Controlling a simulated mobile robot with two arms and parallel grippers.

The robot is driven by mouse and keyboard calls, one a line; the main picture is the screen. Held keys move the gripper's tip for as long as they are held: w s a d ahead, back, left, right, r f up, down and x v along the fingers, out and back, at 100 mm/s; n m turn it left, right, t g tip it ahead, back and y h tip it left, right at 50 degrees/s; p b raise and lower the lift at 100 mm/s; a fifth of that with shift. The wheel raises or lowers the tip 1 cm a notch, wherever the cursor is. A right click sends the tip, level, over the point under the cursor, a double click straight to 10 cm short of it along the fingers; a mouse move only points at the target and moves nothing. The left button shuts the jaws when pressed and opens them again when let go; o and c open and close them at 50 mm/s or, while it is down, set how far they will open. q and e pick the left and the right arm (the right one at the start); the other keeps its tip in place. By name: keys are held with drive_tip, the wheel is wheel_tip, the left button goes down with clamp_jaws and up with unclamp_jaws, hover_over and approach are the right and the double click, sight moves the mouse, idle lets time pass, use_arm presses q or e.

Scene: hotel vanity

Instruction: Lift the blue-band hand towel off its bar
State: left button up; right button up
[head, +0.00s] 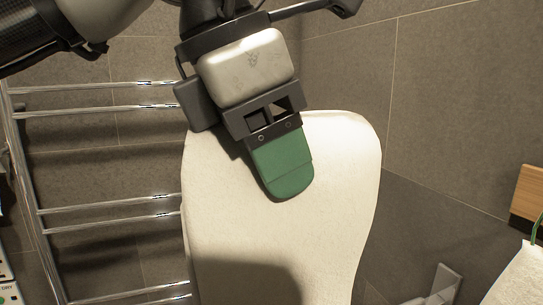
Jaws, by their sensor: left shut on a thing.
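A white towel (230,230) fills the middle of the head view, with a rounded top fold. No blue band shows on the visible part, so I cannot tell if it is the blue-band hand towel. My left gripper (283,178) comes down from the top and is shut on the towel near its top fold. One green finger lies against the front face; the other finger is hidden behind the cloth. Chrome bars (110,208) of a rail run behind the towel from the left. Whether the towel touches a bar is hidden. My right gripper is out of view.
The rail's chrome upright (24,185) stands at the left. A chrome wall fixture (438,288) is low at the right. A wooden piece (528,195) and another white cloth (518,278) are at the right edge. Grey tiled wall (440,110) lies behind.

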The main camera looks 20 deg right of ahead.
use_arm(q)
wheel_tip(320, 180, up, 2)
drive_tip(key=shift+d+r+p, duration=0.1)
drive_tip(key=shift+p, duration=0.55)
drive_tip(key=shift+s+b, duration=0.25)
drive_tip(key=shift+b, duration=0.05)
drive_tip(key=shift+s+b, duration=1.15)
drive_tip(key=shift+s, duration=2.65)
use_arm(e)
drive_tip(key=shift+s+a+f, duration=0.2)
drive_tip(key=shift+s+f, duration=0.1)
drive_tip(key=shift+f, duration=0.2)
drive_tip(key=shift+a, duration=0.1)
